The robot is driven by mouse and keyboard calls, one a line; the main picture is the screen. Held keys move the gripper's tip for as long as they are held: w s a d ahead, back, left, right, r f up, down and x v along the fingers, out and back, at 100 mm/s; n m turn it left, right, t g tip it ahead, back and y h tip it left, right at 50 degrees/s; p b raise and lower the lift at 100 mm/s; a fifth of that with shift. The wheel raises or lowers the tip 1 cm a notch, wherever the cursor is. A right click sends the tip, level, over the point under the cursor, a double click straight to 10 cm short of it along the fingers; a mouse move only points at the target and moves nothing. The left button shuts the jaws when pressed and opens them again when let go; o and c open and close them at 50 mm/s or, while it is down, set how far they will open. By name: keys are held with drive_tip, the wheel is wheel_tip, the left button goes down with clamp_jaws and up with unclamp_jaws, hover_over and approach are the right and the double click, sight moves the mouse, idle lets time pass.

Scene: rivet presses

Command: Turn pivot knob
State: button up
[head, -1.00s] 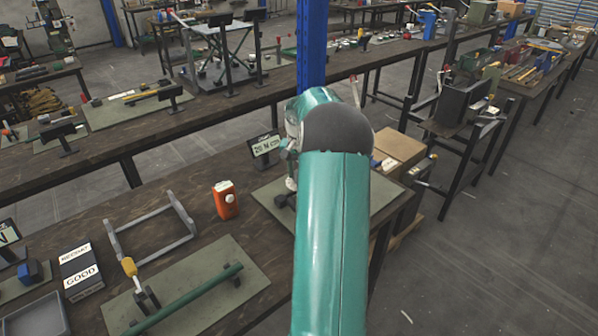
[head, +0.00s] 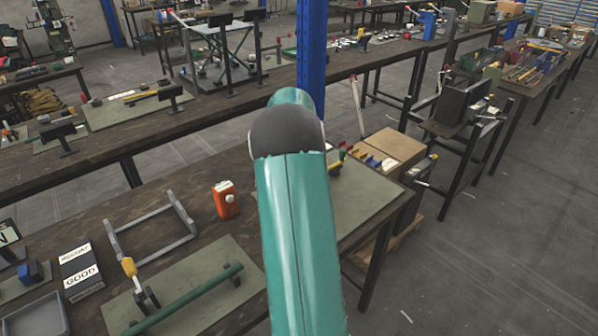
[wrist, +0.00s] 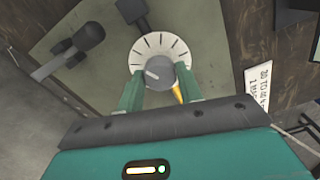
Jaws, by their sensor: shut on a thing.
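In the wrist view a round white dial (wrist: 177,46) with black tick marks lies on a grey-green mat. A grey pivot knob (wrist: 155,74) with a pale mark sits on its lower part, and a yellow-orange pointer (wrist: 177,92) shows beside it. My gripper (wrist: 157,84) has its two green fingers on either side of the knob and is shut on it.
In the wrist view a dark lever fitting (wrist: 85,40) lies left of the dial and a white label card (wrist: 262,92) to the right. In the head view an orange box (head: 226,200), a grey frame (head: 150,240) and a yellow-handled clamp (head: 130,268) stand left of my arm.

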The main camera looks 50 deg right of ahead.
drive_tip(key=m, duration=0.5)
drive_tip(key=shift+m, duration=0.3)
idle(0.4)
drive_tip(key=o, duration=1)
wheel_tip(320, 180, up, 14)
drive_tip(key=shift+f, duration=0.1)
